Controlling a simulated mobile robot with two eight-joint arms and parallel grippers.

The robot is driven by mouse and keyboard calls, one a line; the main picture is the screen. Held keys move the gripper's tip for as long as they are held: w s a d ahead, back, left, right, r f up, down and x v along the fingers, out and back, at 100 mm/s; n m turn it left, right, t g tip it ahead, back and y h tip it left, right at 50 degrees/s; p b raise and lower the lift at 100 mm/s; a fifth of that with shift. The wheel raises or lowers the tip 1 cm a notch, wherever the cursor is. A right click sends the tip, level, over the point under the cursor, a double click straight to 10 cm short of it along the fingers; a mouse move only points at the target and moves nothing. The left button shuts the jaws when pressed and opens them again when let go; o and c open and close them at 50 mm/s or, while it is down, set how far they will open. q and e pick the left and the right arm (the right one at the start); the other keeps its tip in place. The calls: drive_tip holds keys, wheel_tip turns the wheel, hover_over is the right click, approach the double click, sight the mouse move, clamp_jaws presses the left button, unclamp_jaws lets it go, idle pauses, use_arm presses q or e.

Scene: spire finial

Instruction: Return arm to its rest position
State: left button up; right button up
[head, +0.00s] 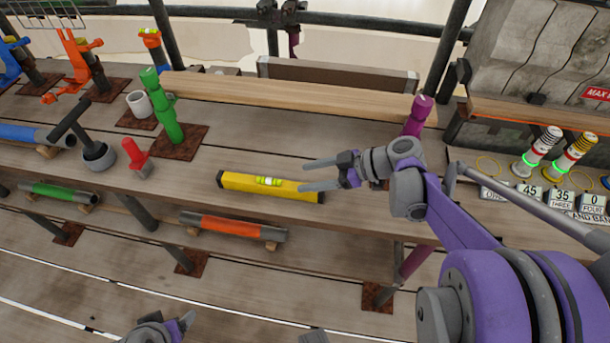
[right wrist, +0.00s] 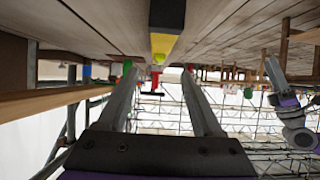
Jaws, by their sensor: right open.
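My right gripper (head: 303,175) is open, its two fingers spread apart at the right part of a yellow spirit level (head: 240,182). The level lies on the wooden bench and has a green vial in its middle. In the right wrist view my right gripper (right wrist: 158,88) is empty between its fingers, and the level (right wrist: 163,42) shows at the top of the picture, not gripped. Whether a finger touches it I cannot tell. My left gripper (head: 178,327) is partly cut off at the bottom edge of the head view, and its jaw state is unclear.
On the bench stand a green post (head: 168,112), a red piece (head: 136,158) and a hammer-like tool in a dark cup (head: 98,155). A long timber (head: 290,95) runs behind. A magenta post (head: 418,113) is close behind my right arm. Numbered blocks (head: 560,198) are at right.

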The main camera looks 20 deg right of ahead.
drive_tip(key=shift+a, duration=0.1)
idle(0.3)
drive_tip(key=s+a+r+m+g+h+p, duration=0.1)
drive_tip(key=s+a+m+h+p, duration=0.2)
drive_tip(key=s+m+h+p, duration=0.5)
drive_tip(key=shift+s+a+r+m+g+h, duration=0.3)
drive_tip(key=shift+s+m+h, duration=0.85)
drive_tip(key=shift+s, duration=2.45)
drive_tip(key=shift+d+m+y, duration=0.1)
drive_tip(key=shift+m+y, duration=0.15)
